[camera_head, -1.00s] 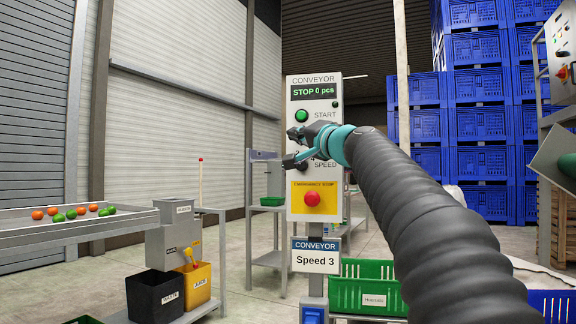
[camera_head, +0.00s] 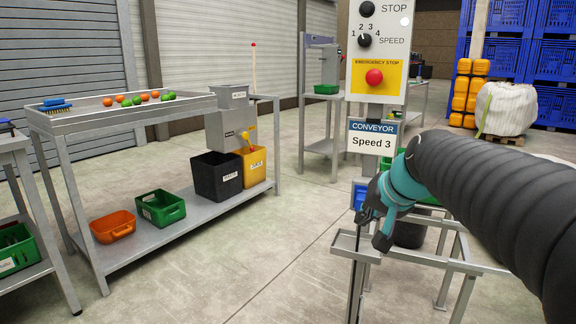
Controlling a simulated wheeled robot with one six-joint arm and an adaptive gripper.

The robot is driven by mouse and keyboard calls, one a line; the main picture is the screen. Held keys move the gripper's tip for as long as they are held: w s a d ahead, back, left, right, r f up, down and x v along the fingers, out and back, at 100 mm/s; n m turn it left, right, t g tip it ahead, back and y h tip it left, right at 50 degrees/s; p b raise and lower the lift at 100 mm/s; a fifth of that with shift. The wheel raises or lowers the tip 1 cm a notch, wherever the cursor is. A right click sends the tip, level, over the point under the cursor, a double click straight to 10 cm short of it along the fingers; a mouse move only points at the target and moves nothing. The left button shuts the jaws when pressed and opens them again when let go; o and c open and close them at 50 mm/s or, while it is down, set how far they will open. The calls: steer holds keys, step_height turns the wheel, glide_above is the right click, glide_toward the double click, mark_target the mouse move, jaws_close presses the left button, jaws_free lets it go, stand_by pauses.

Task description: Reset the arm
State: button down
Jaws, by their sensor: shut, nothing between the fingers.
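My gripper (camera_head: 372,232), dark with a teal wrist, hangs at the right of centre at the end of my black ribbed arm. Its fingers are together and hold nothing. It points down and to the left, in front of the lower part of the conveyor control post. The conveyor panel (camera_head: 397,85) stands above it, with a speed knob and a red emergency stop button (camera_head: 374,77) on a yellow plate. A sign (camera_head: 372,141) below reads "CONVEYOR Speed 3". My gripper appears below this sign. I cannot tell how far it is from the post.
A metal frame (camera_head: 400,253) lies low around my gripper in the picture. Open floor (camera_head: 290,220) lies between.

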steer(key=s+f+n+g+h, duration=0.1)
steer(key=s+f, duration=0.5)
steer(key=s, duration=0.5)
steer(key=s+f+n+g+h, duration=0.1)
steer(key=s+f+n, duration=0.1)
steer(key=s+f, duration=0.5)
steer(key=s, duration=0.4)
steer(key=shift+s+d+h, duration=0.25)
steer(key=shift+h, duration=0.05)
steer(key=shift+d+f, duration=0.1)
